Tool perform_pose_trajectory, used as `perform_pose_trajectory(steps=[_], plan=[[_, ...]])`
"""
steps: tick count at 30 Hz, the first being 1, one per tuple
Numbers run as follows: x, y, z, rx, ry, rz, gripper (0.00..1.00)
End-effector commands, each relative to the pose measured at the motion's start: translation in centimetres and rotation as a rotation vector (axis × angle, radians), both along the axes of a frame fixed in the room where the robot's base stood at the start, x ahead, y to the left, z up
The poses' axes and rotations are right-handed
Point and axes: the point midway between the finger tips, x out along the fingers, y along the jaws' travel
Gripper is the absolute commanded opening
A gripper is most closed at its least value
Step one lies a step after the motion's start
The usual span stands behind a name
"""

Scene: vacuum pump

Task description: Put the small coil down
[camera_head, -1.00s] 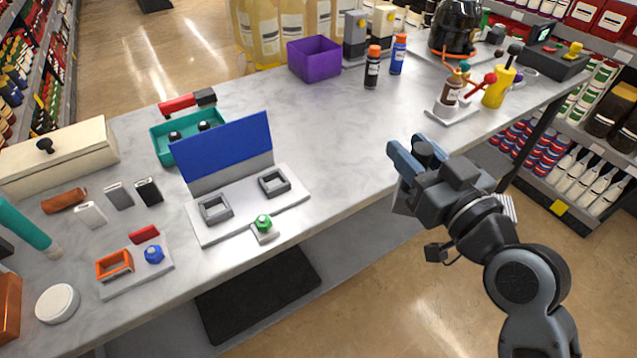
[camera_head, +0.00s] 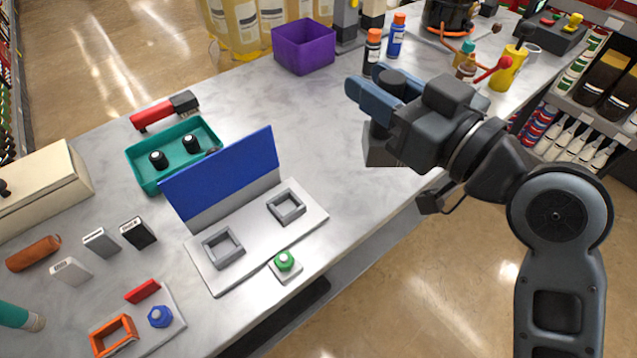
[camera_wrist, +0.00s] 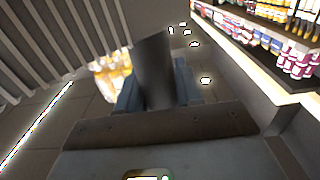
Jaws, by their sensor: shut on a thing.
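My gripper (camera_head: 383,95) is shut on a dark piece, which I take to be the small coil (camera_head: 380,150). Its dark round top shows between the blue fingers, and a grey block hangs below them. In the wrist view its dark, smooth side (camera_wrist: 153,72) stands between the fingers. In the head view it is held up, in front of the table's (camera_head: 335,165) right part. A pale board (camera_head: 258,240) with two empty grey square frames, left (camera_head: 222,247) and right (camera_head: 286,207), lies left of my gripper. A blue panel (camera_head: 228,172) stands behind the frames.
A green button (camera_head: 285,261) sits at the board's front edge. A teal tray (camera_head: 150,180) with two black-knobbed pieces lies behind the panel. A purple box (camera_head: 304,47) and two bottles (camera_head: 396,36) stand farther back. The tabletop between board and purple box is clear.

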Motion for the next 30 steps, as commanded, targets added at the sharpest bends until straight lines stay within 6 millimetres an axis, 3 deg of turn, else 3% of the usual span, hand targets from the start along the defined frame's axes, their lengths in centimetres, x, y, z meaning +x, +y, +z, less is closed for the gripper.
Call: perform_pose_trajectory(steps=[5,21,26,30], plan=[[0.1,0.7,-0.3,0.001,0.001,0.002,0.0],[2.3,10.4,-6.1,0.001,0.001,0.002,0.0],[2.5,11.4,-6.9,0.0,-0.002,0.001,0.0],[2.5,11.5,-8.6,-0.002,0.002,0.001,0.0]])
